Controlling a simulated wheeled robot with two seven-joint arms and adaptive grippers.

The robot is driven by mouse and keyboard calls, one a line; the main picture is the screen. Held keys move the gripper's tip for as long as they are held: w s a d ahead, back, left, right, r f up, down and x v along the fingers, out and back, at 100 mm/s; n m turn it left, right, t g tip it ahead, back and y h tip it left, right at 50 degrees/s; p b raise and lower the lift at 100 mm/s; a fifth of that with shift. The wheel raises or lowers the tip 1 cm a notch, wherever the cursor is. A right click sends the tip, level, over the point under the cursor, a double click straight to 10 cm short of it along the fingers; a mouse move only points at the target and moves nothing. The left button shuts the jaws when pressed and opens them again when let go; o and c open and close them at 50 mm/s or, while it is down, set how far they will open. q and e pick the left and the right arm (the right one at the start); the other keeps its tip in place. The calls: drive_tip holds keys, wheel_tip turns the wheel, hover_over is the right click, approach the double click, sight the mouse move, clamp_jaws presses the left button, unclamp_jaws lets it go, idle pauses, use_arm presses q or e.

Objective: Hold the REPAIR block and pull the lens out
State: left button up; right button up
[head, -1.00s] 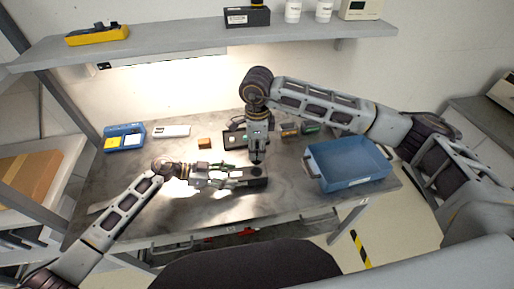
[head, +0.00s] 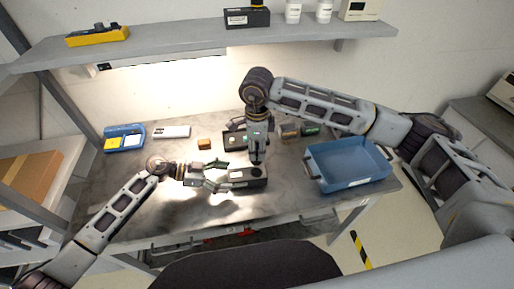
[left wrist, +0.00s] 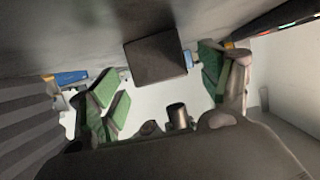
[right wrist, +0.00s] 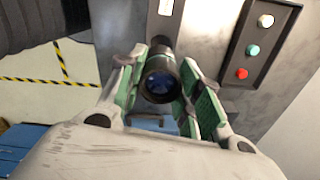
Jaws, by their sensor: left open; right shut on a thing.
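The dark block (head: 243,178) with a pale label lies on the grey workbench in the head view; its lettering is too small to read. My left gripper (head: 213,177) is open at its left end, with fingers spread. In the left wrist view the block's dark end (left wrist: 155,58) sits between the open fingers (left wrist: 160,85), with gaps on both sides. My right gripper (head: 256,160) points down over the block's right end. In the right wrist view it is shut on the dark round lens (right wrist: 158,80). I cannot tell whether the lens still touches the block.
A blue bin (head: 350,170) stands on the right of the bench. A dark button panel (right wrist: 260,45) lies behind the block. A small brown block (head: 204,145), a white item (head: 172,132) and a blue tray (head: 124,138) are further back left. The front left bench is clear.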

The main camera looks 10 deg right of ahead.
use_arm(q)
drive_tip(key=shift+v, duration=5.25)
drive_tip(key=shift+f, duration=0.1)
